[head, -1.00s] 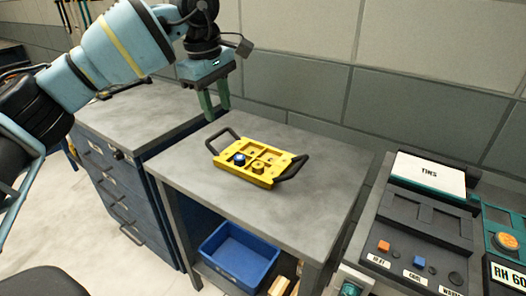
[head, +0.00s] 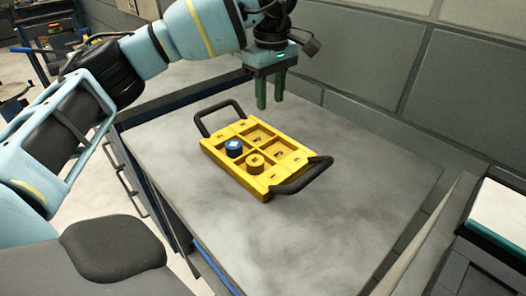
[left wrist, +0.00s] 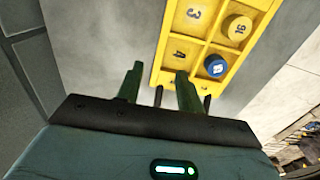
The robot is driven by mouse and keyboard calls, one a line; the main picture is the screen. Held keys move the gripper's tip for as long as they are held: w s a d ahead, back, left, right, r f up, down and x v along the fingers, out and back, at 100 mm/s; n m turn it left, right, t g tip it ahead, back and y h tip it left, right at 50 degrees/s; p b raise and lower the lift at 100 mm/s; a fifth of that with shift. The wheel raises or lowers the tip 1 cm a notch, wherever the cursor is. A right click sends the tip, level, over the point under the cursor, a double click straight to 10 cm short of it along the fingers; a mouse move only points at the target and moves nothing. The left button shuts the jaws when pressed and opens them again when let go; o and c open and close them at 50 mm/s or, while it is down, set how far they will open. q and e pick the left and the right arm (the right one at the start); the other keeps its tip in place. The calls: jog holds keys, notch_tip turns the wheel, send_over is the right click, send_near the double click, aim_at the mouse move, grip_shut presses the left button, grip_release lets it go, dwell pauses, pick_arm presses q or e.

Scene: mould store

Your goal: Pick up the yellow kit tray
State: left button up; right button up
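The yellow kit tray (head: 287,163) lies flat on the grey table, with one black handle (head: 202,122) at its far left end and another (head: 312,178) at its near right end. A blue round piece (head: 234,147) and a yellow round piece (head: 255,163) sit in separate compartments; others look empty. My left gripper (head: 271,97) points down, open and empty, above and behind the tray, not touching it. In the left wrist view, its fingers (left wrist: 158,88) are apart near the tray's edge (left wrist: 159,60); dark handle ends show there, the rest hidden. My right gripper is not in view.
The grey tabletop (head: 345,225) is clear around the tray. A grey block wall (head: 375,70) runs behind the table. A dark unit with a white-topped panel (head: 500,215) stands at the right.

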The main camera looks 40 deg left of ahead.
aim_at(271, 128)
pick_arm(q)
jog(key=shift+s+f, duration=0.2)
jog(key=shift+f, duration=0.1)
jog(key=shift+w+d+f+b, duration=0.1)
jog(key=shift+f+b, duration=0.1)
jog(key=shift+f, duration=1.55)
jog(key=shift+d+f+b, duration=0.1)
jog(key=shift+f+b, duration=0.1)
jog(key=shift+f, duration=1.55)
grip_shut()
jog(key=shift+r, duration=0.1)
